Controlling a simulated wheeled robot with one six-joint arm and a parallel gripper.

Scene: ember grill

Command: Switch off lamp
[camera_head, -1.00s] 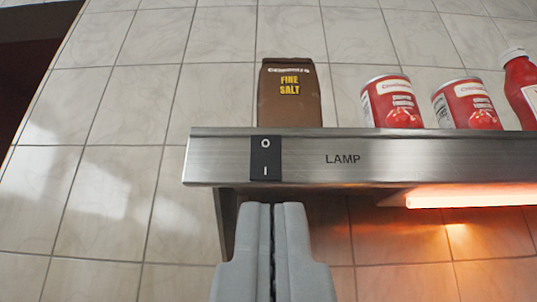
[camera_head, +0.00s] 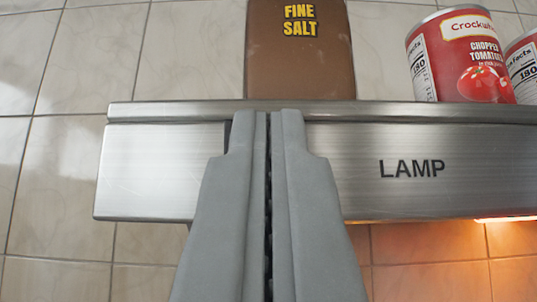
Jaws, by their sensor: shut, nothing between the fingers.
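The steel shelf front (camera_head: 150,165) runs across the view and carries the word LAMP (camera_head: 411,168). The black rocker switch is almost wholly hidden behind my gripper; only a thin dark sliver (camera_head: 228,136) shows at its left. My gripper (camera_head: 268,116) is shut and empty, with its fingertips in front of the switch, near its upper part. I cannot tell whether they touch it. The lamp (camera_head: 508,219) glows orange under the shelf at the lower right.
A brown salt bag (camera_head: 300,60) stands on the shelf above my fingertips. Red tomato cans (camera_head: 470,55) stand on it at the right. A tiled wall (camera_head: 150,55) is behind, and the shelf's left end is free of objects.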

